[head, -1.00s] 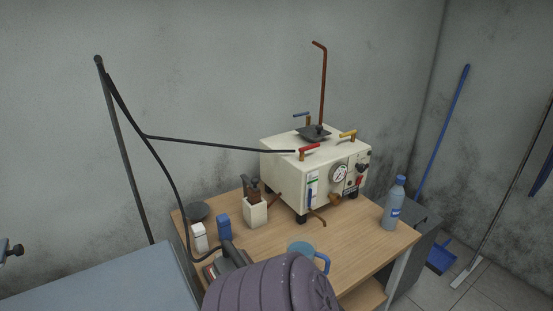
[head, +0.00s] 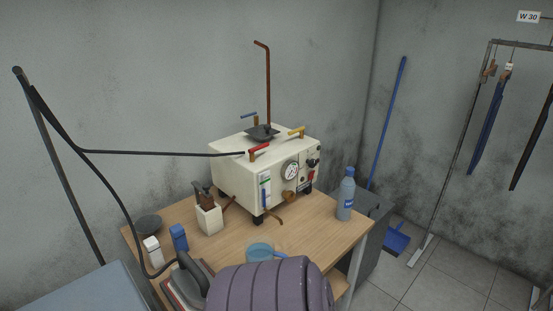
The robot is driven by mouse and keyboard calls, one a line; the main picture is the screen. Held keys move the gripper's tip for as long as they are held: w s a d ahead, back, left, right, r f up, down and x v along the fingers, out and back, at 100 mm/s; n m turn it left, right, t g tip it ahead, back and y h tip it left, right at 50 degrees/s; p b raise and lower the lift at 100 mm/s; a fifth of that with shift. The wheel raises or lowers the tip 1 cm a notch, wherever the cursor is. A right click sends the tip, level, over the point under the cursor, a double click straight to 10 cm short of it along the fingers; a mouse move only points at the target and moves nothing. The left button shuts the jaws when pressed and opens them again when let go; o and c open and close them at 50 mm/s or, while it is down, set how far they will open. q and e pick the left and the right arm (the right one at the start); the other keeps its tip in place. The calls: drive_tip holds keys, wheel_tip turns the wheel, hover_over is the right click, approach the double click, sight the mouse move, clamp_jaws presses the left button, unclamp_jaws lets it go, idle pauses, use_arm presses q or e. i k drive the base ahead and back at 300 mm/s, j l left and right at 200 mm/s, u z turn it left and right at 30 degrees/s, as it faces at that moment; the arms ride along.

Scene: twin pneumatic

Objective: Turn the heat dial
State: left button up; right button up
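A cream boxy machine (head: 235,182) stands on the wooden table in the head view. Its front panel carries a round white gauge (head: 291,171) and, to the right of it, a small dark knob (head: 313,163), which may be the heat dial; its markings are too small to read. A red switch (head: 309,175) sits below the knob, and a brass-coloured fitting (head: 288,197) is lower on the panel. Neither of my grippers is in view, and nothing touches the panel.
A blue bottle (head: 346,195) stands right of the machine on the wooden table (head: 310,235). A blue mug (head: 260,252), a tool holder (head: 209,218) and an iron-like tool (head: 190,280) are nearer. A large purple-grey ribbed form (head: 265,285) covers the bottom centre. A black hose (head: 160,153) reaches the machine.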

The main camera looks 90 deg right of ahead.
sight(312, 162)
drive_tip(key=z, duration=0.45)
drive_tip(key=k+l+z, duration=0.1)
drive_tip(key=z, duration=0.35)
drive_tip(key=l+z, duration=0.2)
drive_tip(key=z, duration=0.25)
drive_tip(key=l+z, duration=0.15)
drive_tip(key=z, duration=0.35)
drive_tip(key=k+l, duration=0.05)
